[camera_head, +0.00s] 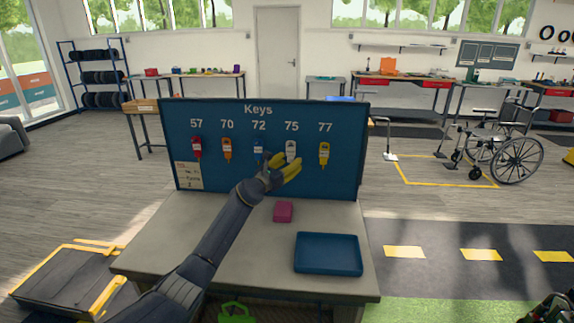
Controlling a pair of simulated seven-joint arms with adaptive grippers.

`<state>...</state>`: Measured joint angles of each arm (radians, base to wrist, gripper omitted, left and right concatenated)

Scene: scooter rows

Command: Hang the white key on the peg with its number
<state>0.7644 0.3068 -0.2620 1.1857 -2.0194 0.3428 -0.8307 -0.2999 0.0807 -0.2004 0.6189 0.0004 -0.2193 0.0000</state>
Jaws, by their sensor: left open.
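The blue key board (340,130) stands at the back of the grey table, titled "Keys", with the numbers 57, 70, 72, 75 and 77. The white key (291,148) hangs on the board below 75. My left gripper (289,164) is open, its yellow fingers just below and in front of the white key. I cannot tell if they touch it. A red key (196,147) is below 57, an orange key (227,148) below 70, a blue key (258,149) below 72, and a yellow key (324,153) below 77. My right gripper is not in view.
A pink block (283,212) lies on the table (225,255) before the board. A blue tray (328,272) sits at the table's front right. A paper note (188,176) is on the board's lower left. The table's left part is clear apart from my arm.

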